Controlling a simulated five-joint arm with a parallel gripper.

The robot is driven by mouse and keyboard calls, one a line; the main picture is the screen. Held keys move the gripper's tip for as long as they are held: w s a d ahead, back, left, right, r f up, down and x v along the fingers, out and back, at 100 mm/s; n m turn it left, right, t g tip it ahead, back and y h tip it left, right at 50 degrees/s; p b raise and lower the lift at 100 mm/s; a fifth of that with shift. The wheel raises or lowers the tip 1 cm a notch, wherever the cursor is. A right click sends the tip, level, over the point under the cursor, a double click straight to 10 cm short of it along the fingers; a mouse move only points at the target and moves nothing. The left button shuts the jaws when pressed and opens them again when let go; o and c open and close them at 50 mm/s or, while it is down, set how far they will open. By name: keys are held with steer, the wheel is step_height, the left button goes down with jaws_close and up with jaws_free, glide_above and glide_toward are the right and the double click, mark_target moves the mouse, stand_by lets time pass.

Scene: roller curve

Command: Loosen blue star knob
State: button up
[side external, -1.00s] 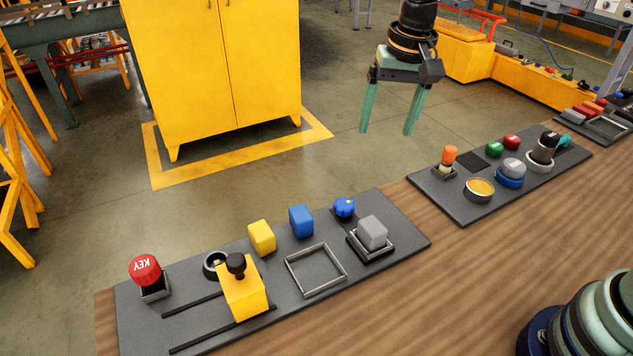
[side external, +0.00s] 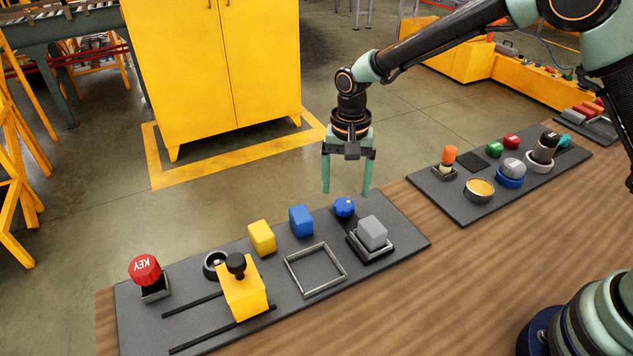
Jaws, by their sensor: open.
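The blue star knob (side external: 344,207) sits on a small dark base near the back right of the left grey board (side external: 205,302). My gripper (side external: 346,190) points straight down just above the knob in the side external view. Its two green fingers are spread wide, one on each side of the knob in the picture, with nothing between them. The fingertips appear above the knob's top and apart from it.
A grey block (side external: 372,232) in a square holder stands close in front of the knob. A blue block (side external: 301,221) and a yellow block (side external: 261,237) stand to its left. The right board (side external: 460,205) carries several knobs and buttons. Bare wood lies between the boards.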

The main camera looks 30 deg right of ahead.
mark_target(345, 203)
steer(key=shift+f, duration=2.05)
steer(key=shift+c, duration=0.3)
jaws_close()
